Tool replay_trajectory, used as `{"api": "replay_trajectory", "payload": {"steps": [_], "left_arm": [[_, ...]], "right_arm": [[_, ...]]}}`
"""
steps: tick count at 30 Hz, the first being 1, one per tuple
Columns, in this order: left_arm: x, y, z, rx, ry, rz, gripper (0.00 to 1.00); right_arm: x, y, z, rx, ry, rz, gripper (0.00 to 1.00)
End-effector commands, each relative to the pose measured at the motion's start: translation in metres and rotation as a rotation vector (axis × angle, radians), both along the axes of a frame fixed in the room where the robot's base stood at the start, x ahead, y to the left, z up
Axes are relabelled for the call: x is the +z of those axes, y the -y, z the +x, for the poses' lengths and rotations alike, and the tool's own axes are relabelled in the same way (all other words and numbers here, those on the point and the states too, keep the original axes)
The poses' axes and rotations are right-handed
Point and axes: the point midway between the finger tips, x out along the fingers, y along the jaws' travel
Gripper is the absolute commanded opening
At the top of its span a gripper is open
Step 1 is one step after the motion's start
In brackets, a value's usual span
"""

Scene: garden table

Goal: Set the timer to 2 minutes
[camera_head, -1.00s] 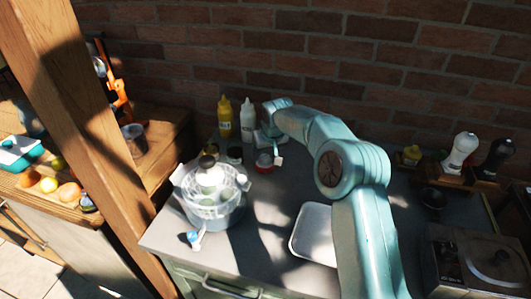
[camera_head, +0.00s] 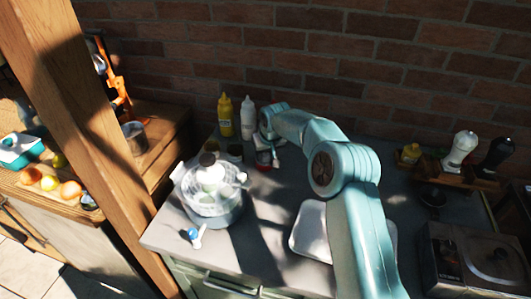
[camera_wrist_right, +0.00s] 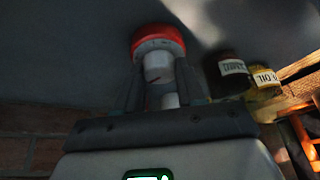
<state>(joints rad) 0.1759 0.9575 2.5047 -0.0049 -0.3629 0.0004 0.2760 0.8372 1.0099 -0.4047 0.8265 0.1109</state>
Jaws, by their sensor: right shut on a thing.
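The timer is a small round thing with a red base (camera_head: 263,165) and a white upper part, at the back of the grey worktop in the head view. In the right wrist view the timer (camera_wrist_right: 158,38) shows its red rim and white knob. My right gripper (camera_wrist_right: 159,72) is shut on the timer, with one finger on each side of the white part. In the head view my right gripper (camera_head: 268,150) partly covers the timer. The timer's scale cannot be read. My left gripper is not in view.
A yellow bottle (camera_head: 225,115) and a white bottle (camera_head: 247,117) stand behind. A clear steamer pot (camera_head: 210,197) is in front left, and a white tray (camera_head: 308,232) lies front right.

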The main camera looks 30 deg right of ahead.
Motion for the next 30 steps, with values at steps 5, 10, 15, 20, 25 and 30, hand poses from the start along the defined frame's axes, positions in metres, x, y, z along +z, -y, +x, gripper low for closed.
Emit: {"api": "replay_trajectory", "payload": {"steps": [5,10,15,20,25,30], "left_arm": [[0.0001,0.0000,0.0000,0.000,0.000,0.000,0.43],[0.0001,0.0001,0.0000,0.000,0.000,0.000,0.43],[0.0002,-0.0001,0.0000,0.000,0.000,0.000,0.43],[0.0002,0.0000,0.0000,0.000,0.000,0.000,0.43],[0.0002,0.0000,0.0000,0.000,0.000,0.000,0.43],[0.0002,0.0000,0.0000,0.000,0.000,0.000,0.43]], "right_arm": [[0.0009,0.0000,0.0000,-0.001,0.001,0.000,0.08],[0.0010,0.0000,0.0000,-0.001,0.001,0.000,0.08],[0.0011,0.0000,0.0000,-0.001,0.001,0.000,0.08],[0.0013,0.0000,0.0000,-0.001,0.001,0.000,0.08],[0.0014,0.0000,0.0001,-0.001,0.001,0.000,0.08],[0.0014,0.0001,0.0000,-0.001,0.001,0.000,0.51]]}}
